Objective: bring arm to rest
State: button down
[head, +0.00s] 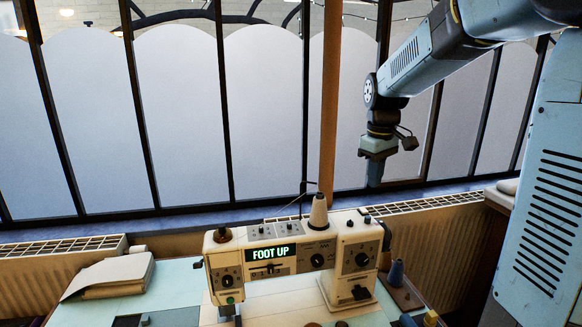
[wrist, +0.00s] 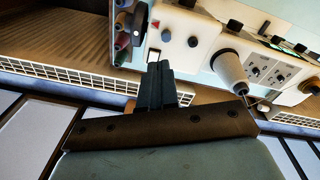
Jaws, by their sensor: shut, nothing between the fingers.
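My gripper (head: 375,182) hangs at the end of my arm, pointing down, in front of the frosted window at the right of the head view. It is above and to the right of the sewing machine, apart from it. In the wrist view my gripper (wrist: 160,66) shows its two dark fingers together, with nothing between them. The cream sewing machine (head: 290,262) stands on the table, its display reading "FOOT UP". It also shows tilted in the wrist view (wrist: 195,22). A pale thread cone (head: 319,216) stands on top of it.
A folded beige cloth (head: 110,274) lies at the left of the pale blue table (head: 60,312). Radiators (head: 440,238) run below the dark-framed window (head: 180,110). The air around my gripper looks clear.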

jog(key=s+d+r+m+t, duration=0.1)
jog(key=s+m+t, duration=0.3)
jog(key=s, duration=1.9)
jog(key=r+m, duration=0.1)
jog(key=m, duration=0.2)
jog(key=shift+s+r+t, duration=0.2)
jog(key=shift+s+t, duration=0.2)
jog(key=w+r+n+g, duration=0.2)
jog(key=w+n+g, duration=0.3)
jog(key=w+n, duration=1.5)
jog(key=w, duration=0.7)
jog(key=shift+w+a+g, duration=0.25)
jog(key=shift+a+g, duration=0.05)
jog(key=shift+a, duration=0.1)
